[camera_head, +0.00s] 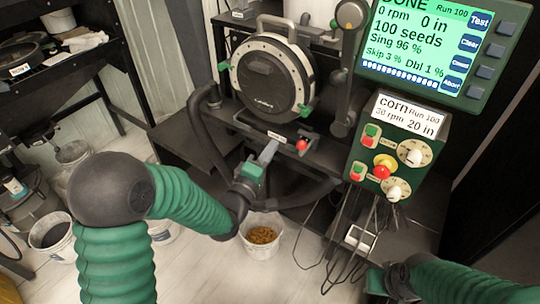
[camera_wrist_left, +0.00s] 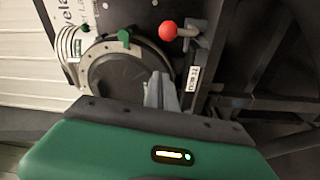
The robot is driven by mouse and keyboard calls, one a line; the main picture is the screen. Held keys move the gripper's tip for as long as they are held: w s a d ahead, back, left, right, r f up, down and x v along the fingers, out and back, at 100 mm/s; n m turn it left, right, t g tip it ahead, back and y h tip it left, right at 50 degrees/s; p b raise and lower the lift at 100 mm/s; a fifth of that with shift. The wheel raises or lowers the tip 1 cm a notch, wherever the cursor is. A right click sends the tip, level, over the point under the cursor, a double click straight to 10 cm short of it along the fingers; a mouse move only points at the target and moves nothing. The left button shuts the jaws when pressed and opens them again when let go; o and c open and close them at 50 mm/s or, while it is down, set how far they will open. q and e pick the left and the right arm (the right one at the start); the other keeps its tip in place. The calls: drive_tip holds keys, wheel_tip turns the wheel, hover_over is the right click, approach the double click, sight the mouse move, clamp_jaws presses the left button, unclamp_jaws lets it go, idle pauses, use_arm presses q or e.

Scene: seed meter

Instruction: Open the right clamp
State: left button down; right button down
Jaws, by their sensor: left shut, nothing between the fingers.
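The round seed meter (camera_head: 265,78), with a black face and pale rim, stands on a dark stand. A small green clamp (camera_head: 304,110) sits at its lower right rim, and another green clamp (camera_head: 223,66) sits at its left. In the left wrist view the meter (camera_wrist_left: 125,72) lies beyond my fingers, with a green clamp (camera_wrist_left: 124,37) on its rim. My left gripper (camera_head: 268,150) is shut and empty, below the meter and apart from the clamps. Its fingers show in the left wrist view (camera_wrist_left: 160,92). My right gripper (camera_head: 390,283) is at the bottom edge; its fingers are unclear.
A red knob (camera_head: 302,145) is just right of my left gripper; it also shows in the wrist view (camera_wrist_left: 168,30). A control box (camera_head: 397,150) and green screen (camera_head: 430,45) stand right. A bucket of seeds (camera_head: 262,236) is below, with loose cables beside it.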

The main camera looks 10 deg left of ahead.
use_arm(q)
drive_tip(key=shift+w+d+f, duration=0.1)
drive_tip(key=shift+w+d, duration=0.45)
drive_tip(key=shift+d, duration=0.25)
drive_tip(key=shift+w+d+f, duration=0.1)
drive_tip(key=shift+w+d, duration=0.4)
drive_tip(key=shift+d, duration=0.3)
drive_tip(key=shift+w+d, duration=0.55)
drive_tip(key=shift+d, duration=0.25)
drive_tip(key=shift+d+b, duration=0.1)
drive_tip(key=shift+b, duration=0.2)
